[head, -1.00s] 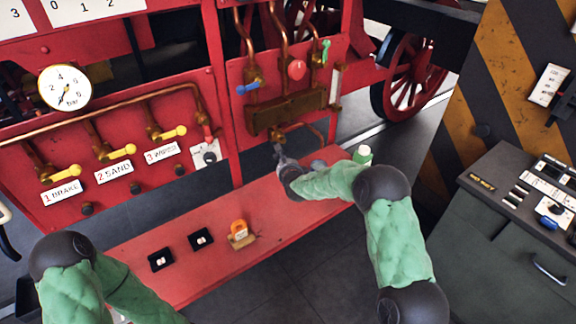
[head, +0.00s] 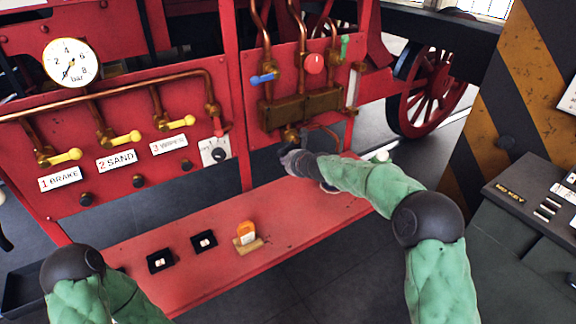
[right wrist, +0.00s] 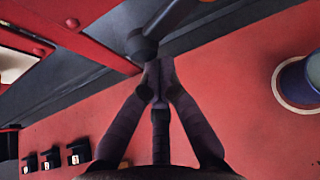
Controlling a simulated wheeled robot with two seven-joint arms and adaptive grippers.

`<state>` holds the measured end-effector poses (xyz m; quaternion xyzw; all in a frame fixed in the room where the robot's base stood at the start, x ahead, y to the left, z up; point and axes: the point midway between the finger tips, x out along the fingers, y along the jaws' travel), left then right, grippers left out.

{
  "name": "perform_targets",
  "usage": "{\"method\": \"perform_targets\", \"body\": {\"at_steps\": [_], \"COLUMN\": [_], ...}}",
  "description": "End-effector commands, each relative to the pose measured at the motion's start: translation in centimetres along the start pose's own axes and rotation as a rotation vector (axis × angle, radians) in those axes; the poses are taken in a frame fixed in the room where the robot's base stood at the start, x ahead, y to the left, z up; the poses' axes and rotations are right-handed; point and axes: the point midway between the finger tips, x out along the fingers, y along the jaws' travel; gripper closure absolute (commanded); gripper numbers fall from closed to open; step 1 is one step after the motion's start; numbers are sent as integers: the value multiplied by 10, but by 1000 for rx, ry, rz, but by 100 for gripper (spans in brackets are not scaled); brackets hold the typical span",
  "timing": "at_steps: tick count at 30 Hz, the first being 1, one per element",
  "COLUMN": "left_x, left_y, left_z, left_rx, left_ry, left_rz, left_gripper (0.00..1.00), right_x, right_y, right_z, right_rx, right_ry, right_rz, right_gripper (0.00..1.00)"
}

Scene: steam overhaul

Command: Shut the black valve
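My right gripper (head: 287,152) is at the lower edge of the red panel, below the brass block (head: 300,108). In the right wrist view its fingers (right wrist: 158,66) are drawn together at the tips. A dark round knob with a dark rod (right wrist: 143,44), apparently the black valve's handle, is right at the fingertips. I cannot tell whether the fingers grip it or only touch it. In the head view the gripper hides most of this spot. My left arm shows at lower left, with its gripper out of view.
A blue round container (right wrist: 302,80) is at right in the wrist view. Blue (head: 264,79), red (head: 314,64) and yellow (head: 66,157) handles are on the panels.

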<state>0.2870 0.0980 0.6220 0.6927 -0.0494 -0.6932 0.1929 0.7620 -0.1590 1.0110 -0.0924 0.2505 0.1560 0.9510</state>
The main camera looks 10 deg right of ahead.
Motion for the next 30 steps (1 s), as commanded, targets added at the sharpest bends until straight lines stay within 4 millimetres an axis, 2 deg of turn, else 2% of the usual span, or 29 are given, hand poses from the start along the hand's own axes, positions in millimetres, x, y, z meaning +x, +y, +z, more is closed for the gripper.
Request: {"method": "perform_targets", "body": {"at_steps": [1,15,30], "left_x": [0,-8,-11], "left_y": [0,3,4], "left_z": [0,0,0], "left_rx": [0,0,0], "left_ry": [0,0,0], "left_rz": [0,0,0], "left_gripper": [100,100,100], "right_x": [-3,-12,-14], "right_y": [-4,0,3], "right_z": [8,24,25], "right_rx": [21,230,300], "right_ry": [-12,-15,-11], "right_rz": [2,121,165], "right_gripper": [100,100,100]}}
